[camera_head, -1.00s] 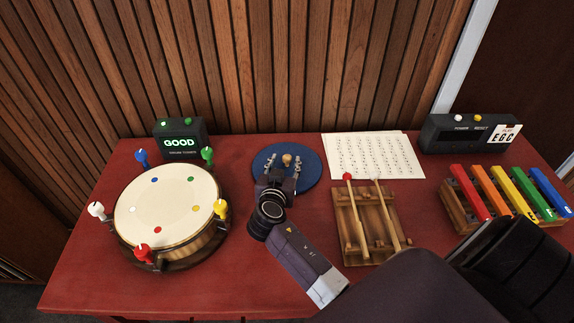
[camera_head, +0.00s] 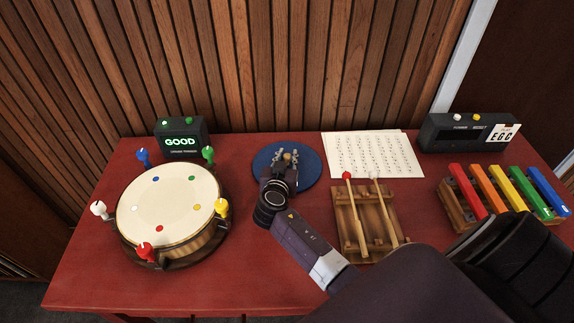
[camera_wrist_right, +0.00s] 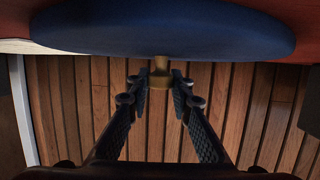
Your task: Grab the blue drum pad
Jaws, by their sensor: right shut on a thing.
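The blue drum pad (camera_head: 308,160) is a round disc lying on the red table, left of the sheet music. A small brass-coloured knob stands up at its middle. My right gripper (camera_head: 288,156) reaches over the pad from the front and is shut on this knob. In the right wrist view, which is upside down, the blue pad (camera_wrist_right: 160,35) fills the top, and the knob sits between the fingertips of my right gripper (camera_wrist_right: 160,80). My left gripper is in neither view.
A drum (camera_head: 170,205) with coloured pegs stands on the red table (camera_head: 90,275) at left, before a tuner (camera_head: 181,138) reading GOOD. A wooden rack with two mallets (camera_head: 362,225), sheet music (camera_head: 372,156), coloured bars (camera_head: 505,190) and a black box (camera_head: 465,135) are to the right.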

